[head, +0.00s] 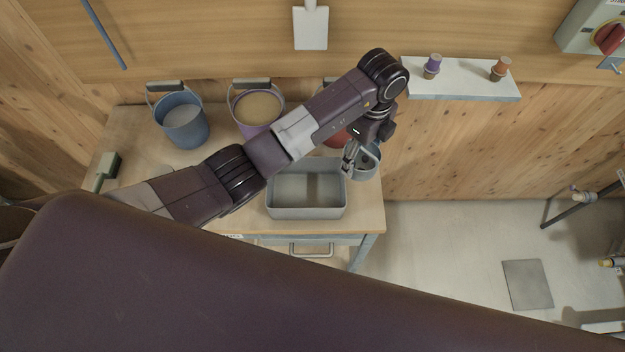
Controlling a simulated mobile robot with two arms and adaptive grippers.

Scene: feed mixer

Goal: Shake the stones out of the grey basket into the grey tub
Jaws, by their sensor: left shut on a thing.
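The grey tub (306,212) is a rectangular open bin near the right end of the workbench, and its visible inside looks empty. The small grey basket (370,165) is just right of the tub's far right corner, near the bench's right edge. My left gripper (350,160) points down and is shut on the basket at its left side. The basket looks roughly upright. I cannot make out stones in it at this size, and my gripper hides part of it. My right gripper is out of view.
A blue bucket (183,127), a purple bucket (245,128) with tan feed and a partly hidden red bucket (336,140) stand along the back. A brush (106,170) lies at the left. A wall shelf (465,88) holds two small stoppered containers.

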